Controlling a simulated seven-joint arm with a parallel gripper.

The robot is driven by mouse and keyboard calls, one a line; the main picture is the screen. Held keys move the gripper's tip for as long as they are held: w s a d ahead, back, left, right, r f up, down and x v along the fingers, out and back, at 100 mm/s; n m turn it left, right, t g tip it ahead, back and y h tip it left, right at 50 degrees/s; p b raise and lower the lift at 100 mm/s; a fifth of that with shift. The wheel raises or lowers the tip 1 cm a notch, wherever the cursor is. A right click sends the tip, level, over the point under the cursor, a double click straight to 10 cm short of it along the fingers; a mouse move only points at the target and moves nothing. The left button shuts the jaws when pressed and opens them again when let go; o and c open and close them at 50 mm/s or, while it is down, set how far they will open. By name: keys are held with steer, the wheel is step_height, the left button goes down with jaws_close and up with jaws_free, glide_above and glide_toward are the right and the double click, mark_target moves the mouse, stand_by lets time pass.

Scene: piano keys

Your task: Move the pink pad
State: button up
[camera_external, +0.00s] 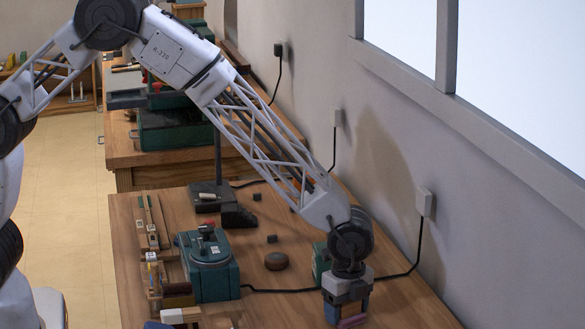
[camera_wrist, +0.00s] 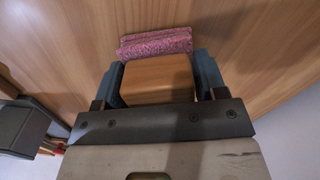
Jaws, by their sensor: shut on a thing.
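The pink pad (camera_wrist: 155,43) has a speckled pink face and a wooden block-like body (camera_wrist: 157,78). In the wrist view the wooden body sits between the two blue fingers of my gripper (camera_wrist: 160,84), which are shut on it. The pink part sticks out beyond the fingertips. In the external view my gripper (camera_external: 347,309) points down at the right side of the bench, and a pink edge of the pad (camera_external: 352,321) shows at its fingertips. I cannot tell whether the pad touches the bench top.
The wooden bench (camera_external: 300,310) is clear around my gripper's right side. A green machine (camera_external: 208,265) stands to the left, with a round brown disc (camera_external: 277,261) between. A black cable (camera_external: 410,268) runs behind my gripper to the wall (camera_external: 395,165).

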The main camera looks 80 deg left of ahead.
steer(key=shift+a, duration=2)
steer(key=o, duration=1)
steer(key=shift+r, duration=0.15)
step_height(320, 180, up, 8)
steer(key=shift+f, duration=0.25)
